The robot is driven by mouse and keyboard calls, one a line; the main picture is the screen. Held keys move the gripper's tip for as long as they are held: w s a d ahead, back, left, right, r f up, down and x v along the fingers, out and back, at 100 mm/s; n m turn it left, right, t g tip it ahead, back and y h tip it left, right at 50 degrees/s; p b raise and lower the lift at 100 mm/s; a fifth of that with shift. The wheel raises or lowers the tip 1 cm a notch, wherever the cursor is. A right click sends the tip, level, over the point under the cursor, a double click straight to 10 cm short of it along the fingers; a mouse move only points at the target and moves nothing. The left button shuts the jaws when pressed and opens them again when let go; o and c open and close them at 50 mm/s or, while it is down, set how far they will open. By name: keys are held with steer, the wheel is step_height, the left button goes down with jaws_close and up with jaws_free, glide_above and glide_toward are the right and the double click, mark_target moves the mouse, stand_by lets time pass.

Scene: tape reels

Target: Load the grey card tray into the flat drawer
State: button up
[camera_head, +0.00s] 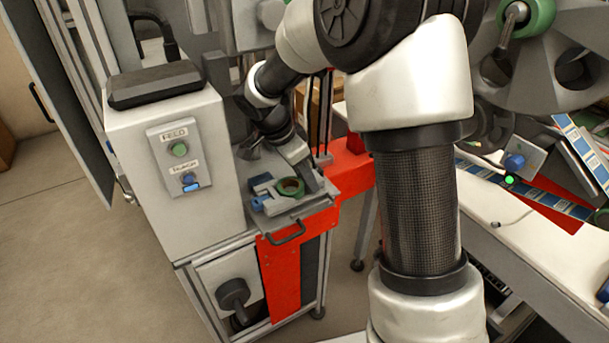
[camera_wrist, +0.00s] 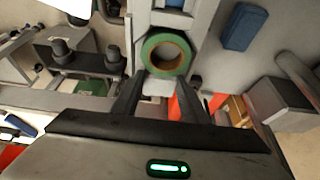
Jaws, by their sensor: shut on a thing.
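A grey card tray (camera_head: 270,188) sits low over a grey surface in the head view. A green tape roll (camera_head: 290,187) lies on it. In the wrist view the roll (camera_wrist: 148,58) sits in the pale grey tray (camera_wrist: 172,20), just beyond my fingers. My gripper (camera_head: 312,178) reaches down to the tray's right side. It also shows in the wrist view (camera_wrist: 158,100), its fingers closed on the tray's near end. The flat drawer appears to be the grey ledge (camera_head: 310,207) with a dark handle (camera_head: 287,233) above a red front. I cannot tell whether the tray touches it.
A blue block (camera_head: 257,205) lies left of the tray, and also shows in the wrist view (camera_wrist: 243,27). A white control box (camera_head: 180,150) stands close on the left. A red beam (camera_head: 350,165) runs behind on the right. Open floor (camera_head: 60,240) lies left.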

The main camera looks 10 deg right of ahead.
steer(key=shift+f+b, duration=0.9)
steer(key=shift+b, duration=0.2)
steer(key=o, duration=1.2)
steer(key=shift+o, duration=0.2)
step_height(320, 180, up, 10)
steer(key=p, duration=0.2)
steer(key=shift+p, duration=0.4)
